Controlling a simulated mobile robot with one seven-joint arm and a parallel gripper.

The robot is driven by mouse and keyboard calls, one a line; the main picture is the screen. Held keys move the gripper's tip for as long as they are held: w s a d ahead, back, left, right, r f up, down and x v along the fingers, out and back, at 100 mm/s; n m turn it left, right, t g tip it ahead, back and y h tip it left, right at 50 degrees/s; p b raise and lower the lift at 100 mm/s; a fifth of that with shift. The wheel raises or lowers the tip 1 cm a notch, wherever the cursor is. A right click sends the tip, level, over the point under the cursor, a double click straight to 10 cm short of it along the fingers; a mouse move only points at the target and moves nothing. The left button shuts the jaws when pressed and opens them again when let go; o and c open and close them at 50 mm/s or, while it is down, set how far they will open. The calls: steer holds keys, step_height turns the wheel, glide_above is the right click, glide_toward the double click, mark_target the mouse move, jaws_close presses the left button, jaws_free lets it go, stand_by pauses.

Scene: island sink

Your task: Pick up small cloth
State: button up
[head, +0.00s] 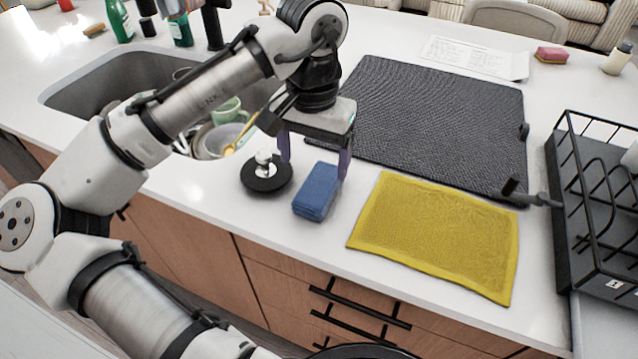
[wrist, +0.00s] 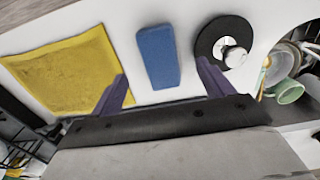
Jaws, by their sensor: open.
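A small blue cloth (head: 317,192), folded into a thick block, lies on the white counter near its front edge. It also shows in the wrist view (wrist: 158,57), at the top middle. A larger yellow cloth (head: 438,235) lies flat to its right; in the wrist view it is at the left (wrist: 65,75). My gripper (head: 314,160) is open, its purple fingers pointing down near the far end of the blue cloth. In the wrist view the fingers (wrist: 162,72) appear on either side of the blue cloth, with nothing held. The exact height above the counter is hard to tell.
A round black item with a white knob (head: 266,172) sits just left of the blue cloth. The sink with dishes (head: 120,82) is further left. A dark mat (head: 430,115) lies behind, and a black dish rack (head: 562,210) stands at the right.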

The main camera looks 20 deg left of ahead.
mark_target(314, 189)
step_height(314, 189, down, 8)
steer(key=shift+f+p, duration=0.2)
steer(key=shift+p, duration=0.4)
steer(key=c, duration=1.1)
steer(key=shift+o, duration=0.2)
step_height(314, 189, up, 20)
steer(key=shift+b, duration=0.45)
steer(key=o, duration=0.4)
steer(key=shift+s, duration=0.1)
steer(key=c, duration=0.3)
